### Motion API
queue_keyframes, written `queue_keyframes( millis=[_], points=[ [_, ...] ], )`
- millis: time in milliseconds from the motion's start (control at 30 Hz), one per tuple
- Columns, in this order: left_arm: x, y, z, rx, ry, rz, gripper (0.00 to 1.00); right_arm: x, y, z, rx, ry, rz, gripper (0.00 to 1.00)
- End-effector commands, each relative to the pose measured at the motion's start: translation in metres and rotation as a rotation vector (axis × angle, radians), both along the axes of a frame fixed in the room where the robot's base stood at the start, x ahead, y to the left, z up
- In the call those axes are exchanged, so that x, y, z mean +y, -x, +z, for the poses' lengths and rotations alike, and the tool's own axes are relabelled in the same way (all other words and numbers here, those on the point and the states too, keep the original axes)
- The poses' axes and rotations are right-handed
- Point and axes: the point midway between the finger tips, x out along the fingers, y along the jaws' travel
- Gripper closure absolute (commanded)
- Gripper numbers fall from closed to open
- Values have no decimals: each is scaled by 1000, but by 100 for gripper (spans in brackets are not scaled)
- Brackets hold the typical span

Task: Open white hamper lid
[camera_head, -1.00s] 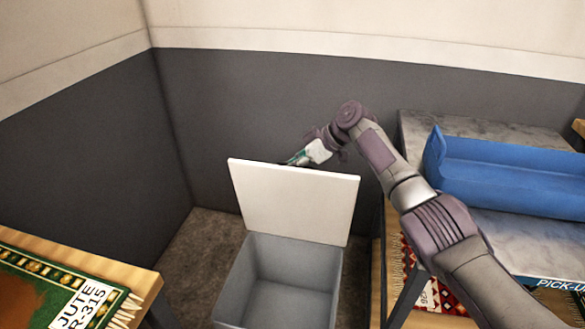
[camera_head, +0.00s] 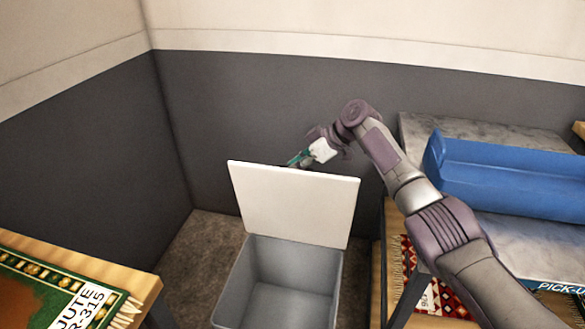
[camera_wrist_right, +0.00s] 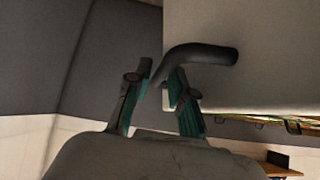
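The white hamper lid (camera_head: 295,203) stands raised, nearly upright, at the back of the grey hamper (camera_head: 244,285). The hamper's inside is open to view and looks empty. My right gripper (camera_head: 293,162) is just above and behind the lid's top edge. In the right wrist view my right gripper (camera_wrist_right: 160,77) has its two fingers apart, beside the dark curved lid handle (camera_wrist_right: 205,53). The handle's bent end reaches near the fingertips, and I see no clear grip on it. My left gripper is not in view.
A blue tray (camera_head: 515,175) sits on a grey-topped table at the right, with a patterned rug (camera_head: 445,290) below. A wooden table with a green labelled rug (camera_head: 45,290) stands at the left. Dark walls close in behind the hamper.

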Motion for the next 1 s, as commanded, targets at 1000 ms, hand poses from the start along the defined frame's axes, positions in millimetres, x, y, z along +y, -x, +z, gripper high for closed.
queue_keyframes(
  millis=[1000],
  points=[
    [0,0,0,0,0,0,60,-73,21,73,2,3,-1,77]
  ],
)
